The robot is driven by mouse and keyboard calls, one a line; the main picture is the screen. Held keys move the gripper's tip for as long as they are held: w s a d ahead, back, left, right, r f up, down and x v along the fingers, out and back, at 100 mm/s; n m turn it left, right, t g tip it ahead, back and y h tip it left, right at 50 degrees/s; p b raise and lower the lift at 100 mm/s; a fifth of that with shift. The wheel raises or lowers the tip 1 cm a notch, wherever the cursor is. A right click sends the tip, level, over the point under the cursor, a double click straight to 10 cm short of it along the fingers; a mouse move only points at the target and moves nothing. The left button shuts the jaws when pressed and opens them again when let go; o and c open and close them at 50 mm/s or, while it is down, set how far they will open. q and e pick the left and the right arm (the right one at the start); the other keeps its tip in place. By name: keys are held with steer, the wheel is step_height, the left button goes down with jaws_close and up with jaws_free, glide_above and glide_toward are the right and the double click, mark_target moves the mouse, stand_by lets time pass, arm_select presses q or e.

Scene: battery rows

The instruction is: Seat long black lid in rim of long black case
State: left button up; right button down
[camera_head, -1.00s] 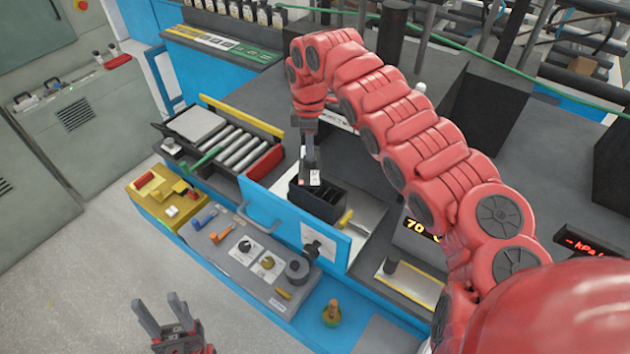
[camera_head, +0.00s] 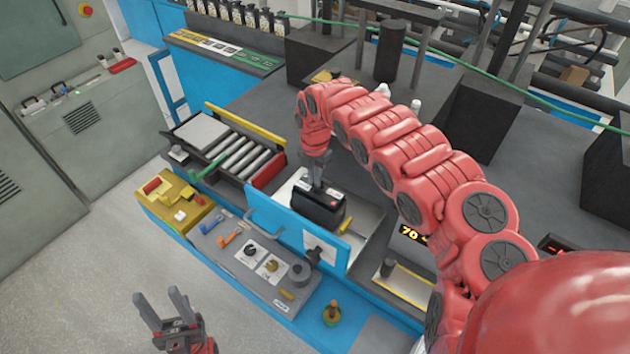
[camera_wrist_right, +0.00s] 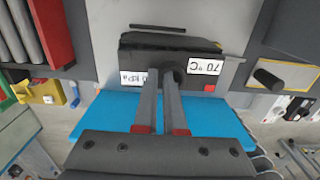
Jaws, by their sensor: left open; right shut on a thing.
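The long black case (camera_head: 314,218) stands on a pale plate behind the blue panel. The long black lid (camera_head: 322,198) lies across its top, and the case's inside is hidden. I cannot tell whether the lid is fully down in the rim. My right gripper (camera_head: 318,185) points down at the lid, shut on it near its dark knob. My left gripper (camera_head: 157,293) is open and empty above the floor.
The blue panel (camera_head: 290,225) stands close in front of the case. A yellow-handled part (camera_head: 345,224) lies just right of it. A roller tray (camera_head: 240,155) stands to the left, and a grey control panel (camera_head: 250,252) with knobs and levers in front.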

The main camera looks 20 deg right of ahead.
step_height(320, 180, down, 2)
steer(key=shift+f, duration=0.2)
steer(key=c, duration=1)
jaws_free()
steer(key=shift+r, duration=0.1)
step_height(320, 180, up, 12)
steer(key=b, duration=0.3)
steer(key=shift+b, duration=0.35)
